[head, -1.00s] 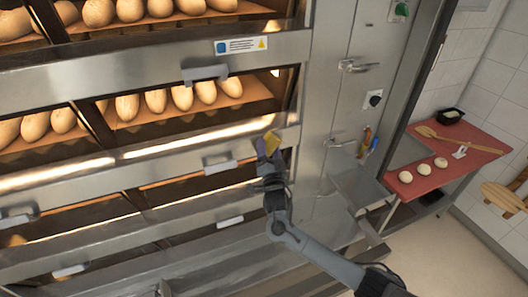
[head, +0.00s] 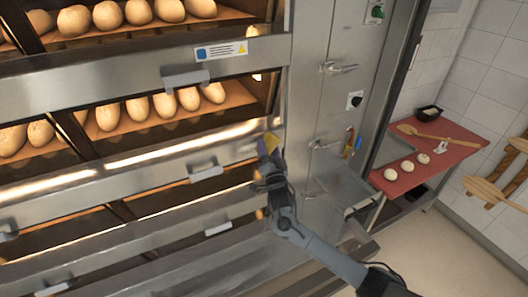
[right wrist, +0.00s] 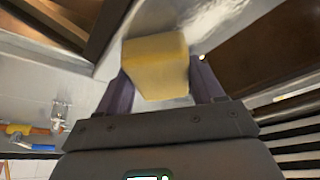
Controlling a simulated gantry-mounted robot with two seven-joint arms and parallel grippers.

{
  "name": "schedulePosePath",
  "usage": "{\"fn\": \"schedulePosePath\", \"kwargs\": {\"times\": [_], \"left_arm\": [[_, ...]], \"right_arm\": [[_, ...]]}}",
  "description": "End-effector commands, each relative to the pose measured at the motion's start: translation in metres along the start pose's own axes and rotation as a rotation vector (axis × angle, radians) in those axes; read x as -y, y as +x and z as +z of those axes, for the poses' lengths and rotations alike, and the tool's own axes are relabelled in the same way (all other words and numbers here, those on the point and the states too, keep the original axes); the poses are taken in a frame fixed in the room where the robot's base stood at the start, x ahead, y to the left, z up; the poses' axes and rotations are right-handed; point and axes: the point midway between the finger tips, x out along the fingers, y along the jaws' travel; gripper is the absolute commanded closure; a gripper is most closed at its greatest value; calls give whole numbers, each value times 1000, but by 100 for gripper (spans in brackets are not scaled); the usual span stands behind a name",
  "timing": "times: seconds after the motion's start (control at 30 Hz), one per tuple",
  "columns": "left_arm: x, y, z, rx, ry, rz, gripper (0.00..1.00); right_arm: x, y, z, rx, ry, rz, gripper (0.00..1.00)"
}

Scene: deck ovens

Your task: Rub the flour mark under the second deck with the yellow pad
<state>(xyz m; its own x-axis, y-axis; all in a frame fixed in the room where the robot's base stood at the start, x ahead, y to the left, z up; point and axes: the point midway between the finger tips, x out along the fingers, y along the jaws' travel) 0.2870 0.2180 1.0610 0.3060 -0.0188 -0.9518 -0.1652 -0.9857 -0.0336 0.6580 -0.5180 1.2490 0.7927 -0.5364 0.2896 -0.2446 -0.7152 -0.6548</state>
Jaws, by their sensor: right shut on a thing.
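The yellow pad (head: 270,145) is held between the fingertips of my right gripper (head: 267,150). It also shows in the right wrist view (right wrist: 155,65), a blocky yellow piece between two dark purple fingers. My right gripper is shut on it, at the right end of the steel front strip (head: 185,146) below the second deck's loaves. I cannot tell whether the pad touches the steel. A pale, cloudy patch (right wrist: 208,18) shows on the steel beyond the pad in the right wrist view; I cannot tell if it is flour or glare. My left gripper is out of view.
Oven handles (head: 206,173) and (head: 186,79) stick out from the deck fronts. Door latches (head: 328,143) and a knob (head: 355,101) are on the steel column to the right. A red-topped table (head: 440,160) with dough balls and a wooden peel stands farther right.

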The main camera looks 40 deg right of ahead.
Motion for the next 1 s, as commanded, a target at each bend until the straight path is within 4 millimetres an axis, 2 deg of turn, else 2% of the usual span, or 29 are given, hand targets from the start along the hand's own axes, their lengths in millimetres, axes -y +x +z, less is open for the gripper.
{"fn": "schedulePosePath", "kwargs": {"times": [0.27, 0.7, 1.0], "left_arm": [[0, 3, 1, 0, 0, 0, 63], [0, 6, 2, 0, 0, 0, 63], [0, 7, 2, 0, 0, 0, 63]], "right_arm": [[1, 2, 2, 1, 0, 2, 61], [25, -8, 21, 3, 3, 0, 61], [33, -11, 27, 1, 3, -1, 61]]}}
